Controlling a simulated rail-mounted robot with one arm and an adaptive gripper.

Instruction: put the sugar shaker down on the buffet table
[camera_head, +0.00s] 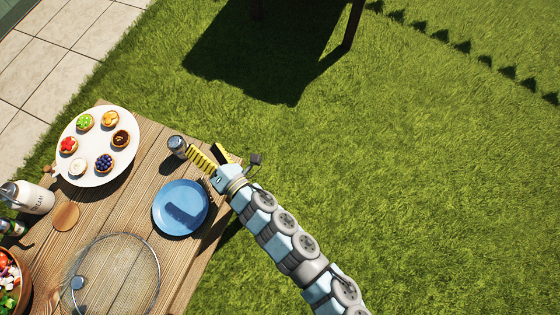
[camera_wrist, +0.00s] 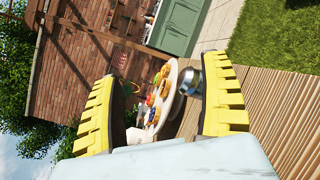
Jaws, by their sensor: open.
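The sugar shaker (camera_head: 178,144) is a small silvery shaker near the far right edge of the wooden buffet table (camera_head: 150,180). It appears to stand upright on the boards. My gripper (camera_head: 203,148) is open, its yellow fingers spread at the table's right edge, with one fingertip close beside the shaker. In the wrist view the shaker (camera_wrist: 189,82) shows between the open fingers (camera_wrist: 160,75), nearer the right one, which hides part of it. I cannot tell whether that finger touches it.
A white plate of small tarts (camera_head: 96,168) stands left of the shaker. A blue plate (camera_head: 168,222) lies nearer me. Bare boards lie between the plates.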

